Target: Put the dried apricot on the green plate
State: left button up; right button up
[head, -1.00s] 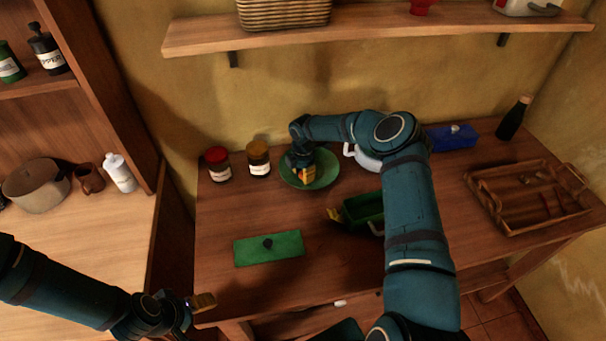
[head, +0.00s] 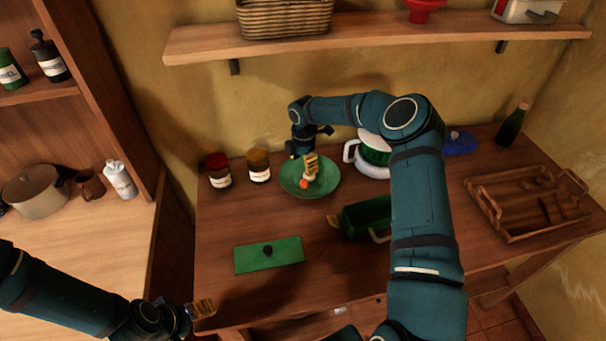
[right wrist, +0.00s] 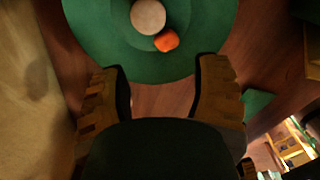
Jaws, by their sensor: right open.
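The dried apricot (head: 303,184) is a small orange piece lying on the green plate (head: 326,185), near its middle. In the right wrist view the apricot (right wrist: 166,40) touches or nearly touches a pale round item (right wrist: 148,16) on the plate (right wrist: 205,45). My right gripper (head: 311,166) is just above the plate, open and empty, with its fingers (right wrist: 163,90) apart from the apricot. My left gripper (head: 203,308) is low at the left, off the table's front left corner; its fingers overlap, so its opening is unclear.
Two jars, one red-lidded (head: 217,170) and one brown-lidded (head: 258,165), stand left of the plate. A white-handled pot (head: 372,172), a green container (head: 366,216) and a wooden tray (head: 513,232) are to the right.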

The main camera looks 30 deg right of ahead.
notch_tip(320, 180, up, 4)
jog(key=shift+f, duration=0.1)
jog(key=shift+s, duration=0.1)
dwell(0.5)
